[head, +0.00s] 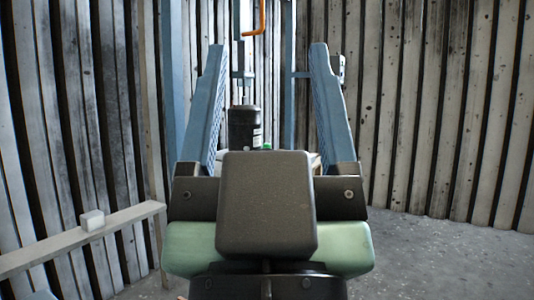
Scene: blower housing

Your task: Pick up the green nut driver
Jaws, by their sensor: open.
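My gripper (267,48) fills the middle of the head view, seen from behind. Its two blue fingers stand wide apart, with dotted inner faces, and nothing is held between them. A tiny bit of green (267,146) shows just above my dark wrist block, between the fingers in the picture. It may be part of the green nut driver, but it is too small to tell. The rest of it, and what it rests on, are mostly hidden behind my gripper.
A black cylinder (244,128) with a pale label stands just left of the green bit. An orange bent rod (253,20) shows at the top. Slatted walls (425,100) close the back; grey floor (450,260) is clear at right.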

